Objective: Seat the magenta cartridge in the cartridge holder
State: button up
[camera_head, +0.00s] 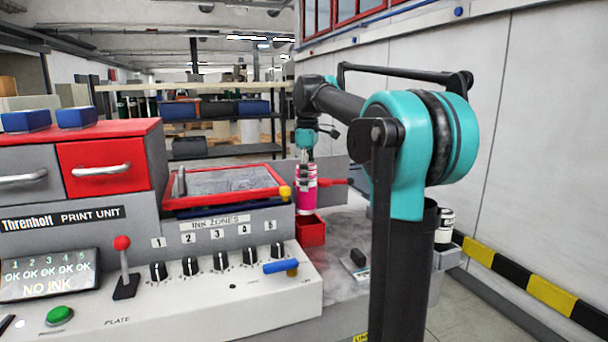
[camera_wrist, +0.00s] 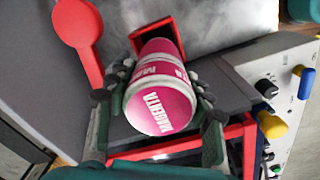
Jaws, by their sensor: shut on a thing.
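The magenta cartridge (camera_head: 306,190) is a pink cylinder with white lettering, held roughly upright. My gripper (camera_head: 307,166) is shut on its upper part from above. In the wrist view the cartridge (camera_wrist: 160,107) reads MAGENTA and sits between my two fingers (camera_wrist: 158,90). The cartridge holder (camera_head: 312,234) is a red open-topped box directly below the cartridge. In the wrist view the holder (camera_wrist: 190,44) shows behind the cartridge's far end, which overlaps its opening. The cartridge's lower end is at or just above the holder's rim; I cannot tell whether it is inside.
A red lever (camera_wrist: 76,25) lies close beside the holder. The print unit's panel (camera_head: 215,285) has several knobs and a blue handle (camera_head: 281,267); its screen reads NO INK.

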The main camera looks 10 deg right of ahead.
aim_at(307, 208)
jog(key=shift+w+f, duration=0.15)
jog(key=shift+f, duration=4.4)
jog(key=shift+f, duration=0.3)
jog(key=o, duration=1.6)
